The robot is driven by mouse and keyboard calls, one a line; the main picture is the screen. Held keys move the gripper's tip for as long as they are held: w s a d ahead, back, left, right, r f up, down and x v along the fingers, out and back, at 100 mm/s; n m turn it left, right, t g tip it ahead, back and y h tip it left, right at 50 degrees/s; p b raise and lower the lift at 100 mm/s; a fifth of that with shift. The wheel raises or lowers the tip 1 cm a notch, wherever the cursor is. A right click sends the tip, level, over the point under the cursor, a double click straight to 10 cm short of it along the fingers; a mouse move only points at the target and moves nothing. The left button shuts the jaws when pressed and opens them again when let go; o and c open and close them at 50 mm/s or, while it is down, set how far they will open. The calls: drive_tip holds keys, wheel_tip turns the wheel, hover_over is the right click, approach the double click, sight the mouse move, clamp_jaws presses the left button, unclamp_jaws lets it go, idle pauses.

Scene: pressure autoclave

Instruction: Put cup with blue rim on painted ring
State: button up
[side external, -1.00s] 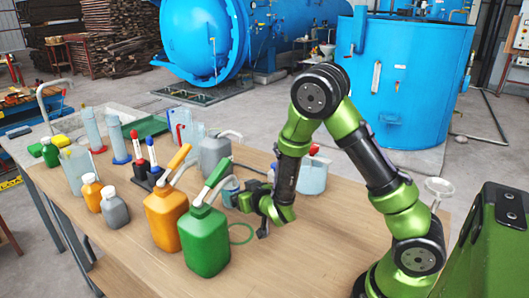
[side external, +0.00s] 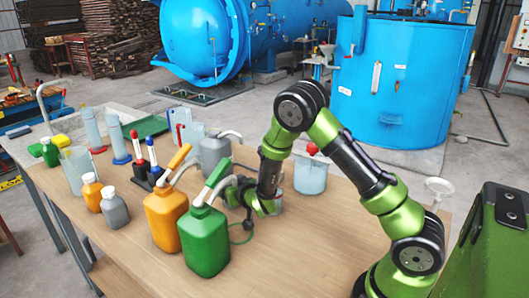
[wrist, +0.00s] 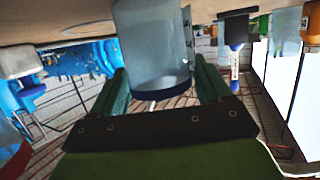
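The cup with the blue rim (wrist: 155,50) fills the upper middle of the wrist view, which is upside down. It is clear, and its blue rim is toward the bottom of that picture. My gripper (wrist: 161,78) has its two green fingers apart, one on each side of the cup. A narrow gap shows beside the right finger; contact at the left one is unclear. In the side view my gripper (side external: 238,193) is low over the table, behind the green jug, and the cup is mostly hidden there. The green painted ring (side external: 240,239) lies on the table nearby, partly covered by my gripper.
A green jug (side external: 205,243) and an orange jug (side external: 166,216) stand close to the left of my gripper. A grey jug (side external: 213,153) is behind, and a beaker (side external: 311,176) stands to the right. The table front right (side external: 300,250) is clear.

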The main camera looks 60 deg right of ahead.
drive_tip(key=c, duration=0.9)
drive_tip(key=shift+o, duration=0.2)
drive_tip(key=shift+r, duration=0.15)
